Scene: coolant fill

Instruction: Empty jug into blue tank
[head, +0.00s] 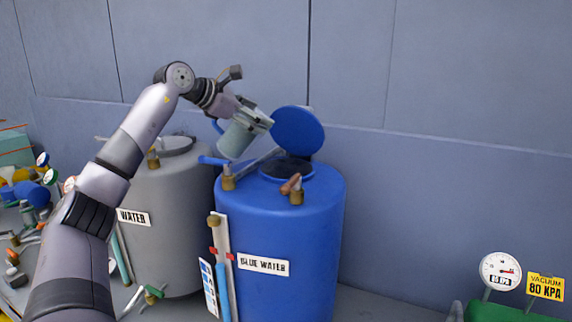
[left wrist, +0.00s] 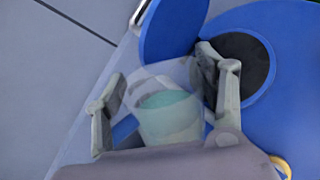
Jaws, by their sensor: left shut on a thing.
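The blue tank (head: 285,225), labelled BLUE WATER, stands in the middle of the head view. Its round blue lid (head: 298,133) is up, and the dark opening (head: 288,168) shows below it. My left gripper (head: 248,112) is shut on a translucent jug (head: 236,140), held tilted above the tank's left top edge, left of the opening. In the left wrist view the jug (left wrist: 170,112) is between the fingers of my left gripper (left wrist: 168,95), with pale green liquid inside. The dark opening (left wrist: 240,62) is right of it. No stream of liquid is visible. My right gripper is out of view.
A grey tank (head: 170,220) labelled WATER stands close on the left. Clutter lies at far left. A vacuum gauge (head: 500,271) and yellow sign (head: 545,287) are at lower right. A wall is behind.

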